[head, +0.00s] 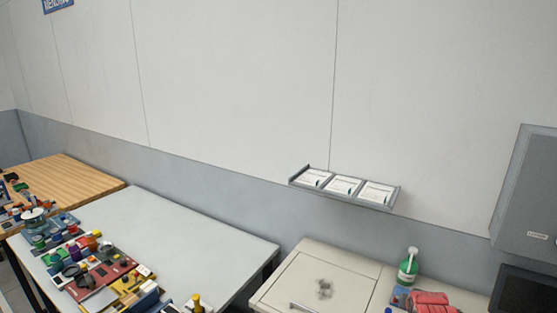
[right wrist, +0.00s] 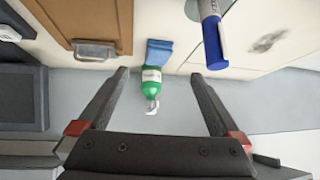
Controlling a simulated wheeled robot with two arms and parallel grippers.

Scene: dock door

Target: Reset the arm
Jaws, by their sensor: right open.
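My right gripper (right wrist: 160,77) shows in the right wrist view with its two dark fingers spread wide apart. It is open, and nothing is clamped between the fingers. A green pump bottle (right wrist: 151,88) with a white label appears between the fingertips, beyond them and apart from both. My left gripper is not in either view. The head view shows neither arm.
In the head view, a white table (head: 190,222) carries many small coloured items, beside a wooden table (head: 85,180). A wall shelf (head: 395,204) holds white cards. A cream cabinet (head: 290,282) stands below; the green bottle (head: 408,268) stands near red cloth (head: 430,300).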

